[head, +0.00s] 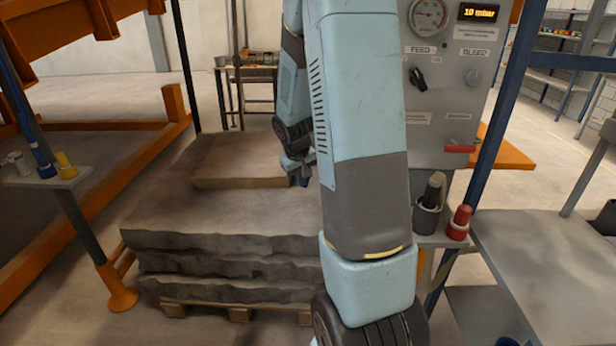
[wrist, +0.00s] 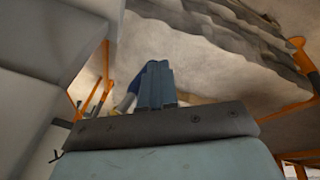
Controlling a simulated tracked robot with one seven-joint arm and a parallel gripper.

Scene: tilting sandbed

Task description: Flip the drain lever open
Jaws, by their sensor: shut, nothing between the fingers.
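A red lever (head: 460,149) lies roughly level at the lower right of the grey control panel (head: 440,140). I take it for the drain lever, but the small label above it is too small to read. My gripper (head: 303,182) hangs low over the stacked slabs in the head view, left of the panel and well apart from the lever. Part of it is hidden by my own arm. In the wrist view my gripper (wrist: 155,68) has its fingers together with nothing held. I cannot make out the lever in the wrist view.
Grey slabs (head: 225,262) on a pallet stand below my gripper. The panel also bears a gauge (head: 429,15), a black knob (head: 418,78) and a grey knob (head: 473,78). A dark cup (head: 427,215) and a red bottle (head: 459,223) stand under it. A blue post (head: 495,130) rises at its right.

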